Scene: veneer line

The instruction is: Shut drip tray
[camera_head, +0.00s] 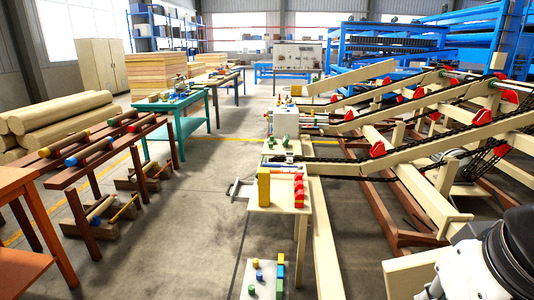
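A small beige table (271,205) stands at the centre. A grey metal piece with a handle (238,190) sticks out from its left side, apart from the table's edge by a short stretch. It looks like the pulled-out front of a drip tray, but it is too small to be certain. The tray's inside is not clear to see. A white and black part of my arm shows in the bottom right corner. My gripper is not in view.
A yellow block (263,188) and red blocks (299,190) stand on the table. A lower pale surface (261,291) with small coloured pieces is in front. Chain conveyor beams (420,183) fill the right. The grey floor left of the table is clear, up to brown racks (110,155).

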